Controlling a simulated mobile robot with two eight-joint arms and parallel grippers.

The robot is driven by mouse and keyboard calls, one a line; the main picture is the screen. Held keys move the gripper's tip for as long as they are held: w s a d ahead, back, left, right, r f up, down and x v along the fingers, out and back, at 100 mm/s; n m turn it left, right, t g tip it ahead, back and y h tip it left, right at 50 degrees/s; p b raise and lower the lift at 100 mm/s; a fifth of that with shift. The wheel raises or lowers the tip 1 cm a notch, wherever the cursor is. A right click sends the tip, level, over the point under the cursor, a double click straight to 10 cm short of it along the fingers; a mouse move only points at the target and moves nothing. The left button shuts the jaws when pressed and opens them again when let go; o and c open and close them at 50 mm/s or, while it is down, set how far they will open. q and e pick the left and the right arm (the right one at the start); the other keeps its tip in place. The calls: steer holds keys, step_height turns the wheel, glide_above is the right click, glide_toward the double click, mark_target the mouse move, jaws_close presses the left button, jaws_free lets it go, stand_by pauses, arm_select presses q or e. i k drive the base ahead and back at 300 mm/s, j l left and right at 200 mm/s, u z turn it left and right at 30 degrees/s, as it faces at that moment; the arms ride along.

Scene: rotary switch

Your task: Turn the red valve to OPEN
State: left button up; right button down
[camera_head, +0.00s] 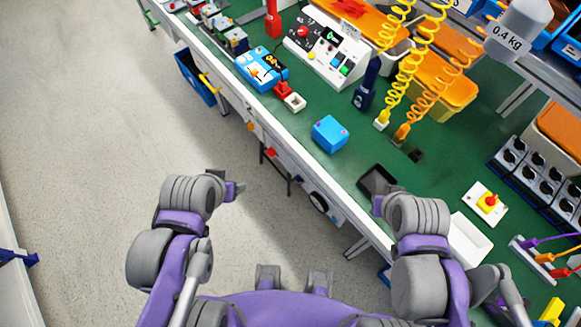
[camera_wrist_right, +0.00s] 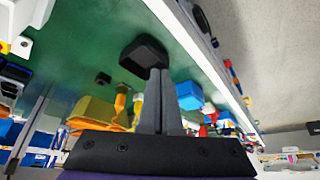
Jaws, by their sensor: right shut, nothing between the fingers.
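A red knob (camera_head: 490,200) sits on a yellow round base on a white plate (camera_head: 478,212), on the right of the green bench. It looks like the valve, but no OPEN mark is readable. My right gripper (camera_head: 378,204) is at the bench's near side, left of the knob and apart from it. In the right wrist view its two fingers (camera_wrist_right: 158,73) are together with nothing between them. My left gripper (camera_head: 238,189) hangs over the floor, off the bench; its jaws are too small to judge.
A black tray (camera_head: 377,180) lies just beyond my right gripper, and a white tray (camera_head: 468,242) lies between that arm and the knob. A blue box (camera_head: 330,134) stands farther left. Coiled hoses (camera_head: 410,70) hang over the bench. Black sockets (camera_head: 545,180) stand behind the knob.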

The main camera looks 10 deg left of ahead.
mark_target(271, 151)
steer(key=k+j, duration=0.1)
steer(key=j, duration=0.25)
steer(key=k+j+z, duration=0.15)
steer(key=j, duration=0.25)
steer(key=k+j, duration=0.1)
steer(key=j, duration=0.25)
steer(key=k+j+z, duration=0.15)
steer(key=j, duration=0.2)
